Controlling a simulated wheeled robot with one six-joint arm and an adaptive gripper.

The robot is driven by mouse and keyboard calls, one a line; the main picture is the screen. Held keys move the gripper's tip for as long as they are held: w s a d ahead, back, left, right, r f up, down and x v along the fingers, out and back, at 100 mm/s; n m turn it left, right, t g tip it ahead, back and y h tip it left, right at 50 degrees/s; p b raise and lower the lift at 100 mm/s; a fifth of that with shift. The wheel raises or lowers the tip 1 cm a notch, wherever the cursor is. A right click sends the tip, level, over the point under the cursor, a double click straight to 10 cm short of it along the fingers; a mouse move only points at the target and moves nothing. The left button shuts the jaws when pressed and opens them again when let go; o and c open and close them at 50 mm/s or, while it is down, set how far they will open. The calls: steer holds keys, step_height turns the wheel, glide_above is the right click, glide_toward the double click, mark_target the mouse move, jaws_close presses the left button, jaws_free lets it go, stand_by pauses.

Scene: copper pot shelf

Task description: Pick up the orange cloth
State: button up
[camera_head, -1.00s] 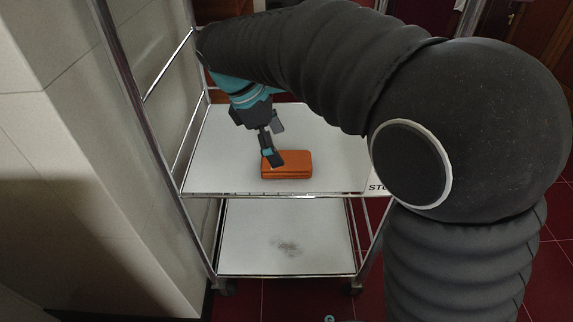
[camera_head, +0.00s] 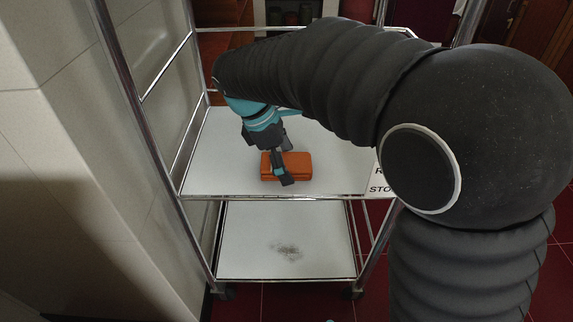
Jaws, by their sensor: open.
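The orange cloth (camera_head: 300,160) is a small folded block lying on the upper white shelf of a metal cart, near its front edge. My gripper (camera_head: 288,168) is open and low over the cloth, pointing down. One dark finger shows in front of the cloth and hides part of its front side. The other finger shows behind it, near the cloth's back edge. Whether the fingers touch the cloth I cannot tell.
The upper shelf (camera_head: 215,165) is otherwise bare. A lower shelf (camera_head: 250,240) with a dark smudge lies beneath it. Chrome posts (camera_head: 150,130) frame the cart, and a tiled wall (camera_head: 60,150) stands close on the left.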

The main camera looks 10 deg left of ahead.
mark_target(302, 161)
steer(key=shift+f, duration=0.1)
stand_by(0.3)
steer(key=c, duration=1.2)
steer(key=shift+c, duration=0.2)
steer(key=r, duration=0.2)
steer(key=d+r+p, duration=0.1)
steer(key=r, duration=0.2)
steer(key=shift+d+r, duration=0.1)
steer(key=shift+r, duration=0.15)
steer(key=w+d+r, duration=0.1)
steer(key=d+r, duration=0.5)
steer(key=d, duration=0.4)
steer(key=shift+d+p, duration=0.25)
steer(key=shift+p, duration=0.2)
